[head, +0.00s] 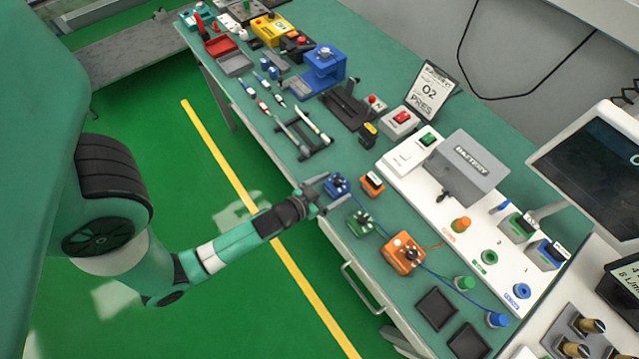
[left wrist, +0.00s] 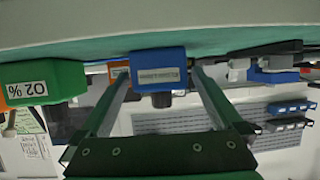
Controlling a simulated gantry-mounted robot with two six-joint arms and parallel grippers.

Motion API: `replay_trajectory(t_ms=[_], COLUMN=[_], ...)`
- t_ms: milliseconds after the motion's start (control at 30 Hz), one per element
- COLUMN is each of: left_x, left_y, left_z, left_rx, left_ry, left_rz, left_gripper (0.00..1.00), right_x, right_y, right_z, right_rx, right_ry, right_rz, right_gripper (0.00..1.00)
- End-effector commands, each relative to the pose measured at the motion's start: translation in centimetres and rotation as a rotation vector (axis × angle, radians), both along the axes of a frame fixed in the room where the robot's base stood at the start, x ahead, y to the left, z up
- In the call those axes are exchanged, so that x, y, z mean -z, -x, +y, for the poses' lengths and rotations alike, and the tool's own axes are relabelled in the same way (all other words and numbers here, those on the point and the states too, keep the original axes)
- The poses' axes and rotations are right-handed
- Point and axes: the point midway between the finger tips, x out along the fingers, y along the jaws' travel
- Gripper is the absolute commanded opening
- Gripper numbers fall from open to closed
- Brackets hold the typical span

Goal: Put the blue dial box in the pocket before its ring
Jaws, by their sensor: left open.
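The blue dial box (head: 337,187) sits on the green bench near its front edge, with a black dial on top. My left gripper (head: 322,195) is open at the box. In the left wrist view the blue box (left wrist: 158,72) shows between the tips of my left gripper's fingers (left wrist: 160,75), label facing me; I cannot tell whether they touch it. A blue ring (head: 521,290) is on the white panel. Before it lies an empty black pocket (head: 467,342). My right gripper is not in view.
A green dial box (head: 359,222) stands close beside the blue one. An orange dial box (head: 403,254) stands before the orange ring (head: 462,224). Another empty black pocket (head: 435,309) lies before the green ring (head: 489,257). Green (head: 464,283) and blue (head: 497,320) plugs with cables lie nearby.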

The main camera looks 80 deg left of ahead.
Motion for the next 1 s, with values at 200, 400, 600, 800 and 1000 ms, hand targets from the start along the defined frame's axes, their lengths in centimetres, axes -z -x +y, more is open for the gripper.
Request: replay_trajectory(t_ms=[200, 400, 600, 800, 1000], left_x=[-1.9, -3.1, -3.8, -3.8, -5.0], left_y=[4.4, 7.0, 7.6, 7.6, 5.8], left_z=[-2.6, -4.2, -4.4, -4.4, -4.1], left_rx=[0.003, 0.005, 0.0, 0.0, 0.007], left_ry=[0.0, -0.001, 0.0, 0.0, -0.009], left_rz=[0.002, 0.001, -0.001, -0.001, -0.04], left_gripper=[1.0, 1.0, 1.0, 1.0, 1.0], right_x=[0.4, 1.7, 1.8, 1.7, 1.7], right_y=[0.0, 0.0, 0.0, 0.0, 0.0], right_z=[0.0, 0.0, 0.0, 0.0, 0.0], right_rx=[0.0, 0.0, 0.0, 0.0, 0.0], right_ry=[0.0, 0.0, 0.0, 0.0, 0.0], right_rz=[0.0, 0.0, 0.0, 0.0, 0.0], right_gripper=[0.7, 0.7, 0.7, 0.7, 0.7])
